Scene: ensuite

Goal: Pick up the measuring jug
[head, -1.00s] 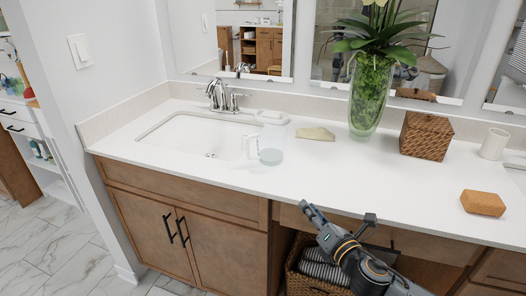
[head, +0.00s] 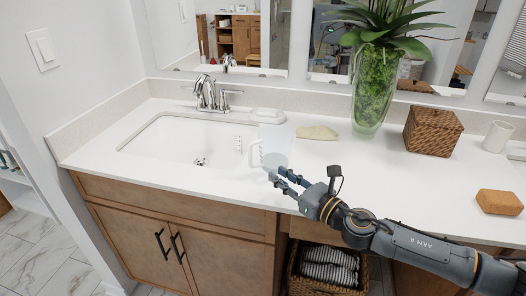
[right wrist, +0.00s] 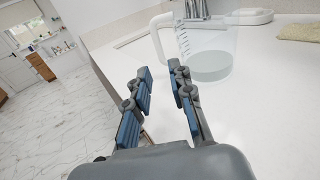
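The measuring jug (head: 279,146) is clear, with a white handle on its left side and a grey-green bottom. It stands upright on the white countertop (head: 215,182), just right of the sink. In the right wrist view the jug (right wrist: 212,62) is ahead and to the right, its handle in line with the gap between my fingertips. My right gripper (head: 283,181) is open and empty, in front of the jug near the counter's front edge. Its two fingers also show apart in the right wrist view (right wrist: 158,68). I cannot tell whether it touches the handle. My left gripper is not in view.
The sink (head: 185,140) with a chrome faucet (head: 206,93) lies left of the jug. A soap dish (head: 267,115) and a beige cloth (head: 317,132) are behind it.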

